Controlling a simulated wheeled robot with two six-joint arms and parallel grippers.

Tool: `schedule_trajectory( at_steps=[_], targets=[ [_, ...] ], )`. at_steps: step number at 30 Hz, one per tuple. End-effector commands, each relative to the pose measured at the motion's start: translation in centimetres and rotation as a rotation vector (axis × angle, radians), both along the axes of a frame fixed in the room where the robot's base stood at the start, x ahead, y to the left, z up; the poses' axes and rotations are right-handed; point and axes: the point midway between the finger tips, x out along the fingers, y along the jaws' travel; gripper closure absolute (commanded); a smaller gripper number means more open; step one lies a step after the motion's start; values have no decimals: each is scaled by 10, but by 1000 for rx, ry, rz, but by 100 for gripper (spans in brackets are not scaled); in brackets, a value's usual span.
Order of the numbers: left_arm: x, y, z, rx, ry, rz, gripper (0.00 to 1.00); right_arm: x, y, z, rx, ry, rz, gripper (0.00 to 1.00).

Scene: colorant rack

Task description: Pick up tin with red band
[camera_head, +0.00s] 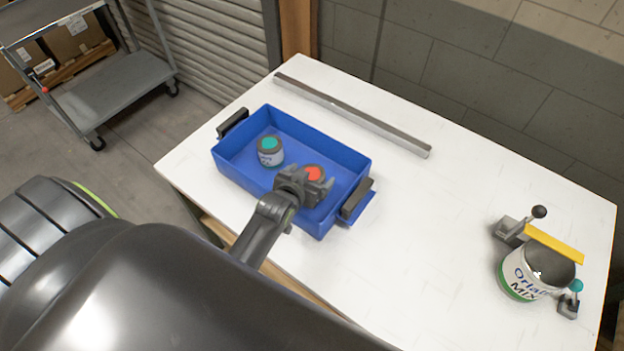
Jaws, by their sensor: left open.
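A tin with a red top (313,173) stands in the right part of the blue tray (232,154). My left gripper (318,187) is over the tray at this tin, with its open fingers close to the tin's near side. The gripper hides most of the tin's body, so I cannot tell whether the fingers touch it. A second tin with a teal top (270,150) stands upright in the tray, to the left of the gripper. My right gripper is not in view.
The tray has dark handles, one (357,198) at the right. A long metal bar (350,112) lies along the table's back edge. A large mixing can (525,270) with a yellow strip (555,244) stands at the right. The white table (420,220) between is clear.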

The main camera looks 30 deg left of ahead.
Motion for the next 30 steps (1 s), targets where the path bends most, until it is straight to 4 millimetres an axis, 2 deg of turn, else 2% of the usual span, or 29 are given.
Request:
schedule_trajectory(
  at_steps=[5, 13, 25, 30],
  targets=[
    [11, 1, -6, -1, 1, 0, 10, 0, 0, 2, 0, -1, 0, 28],
    [12, 1, -7, -1, 0, 0, 10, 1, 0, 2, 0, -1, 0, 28],
    [12, 1, -7, -1, 0, 0, 62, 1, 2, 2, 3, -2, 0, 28],
    [12, 1, -7, -1, -1, 0, 63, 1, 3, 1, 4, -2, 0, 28]
  ],
)
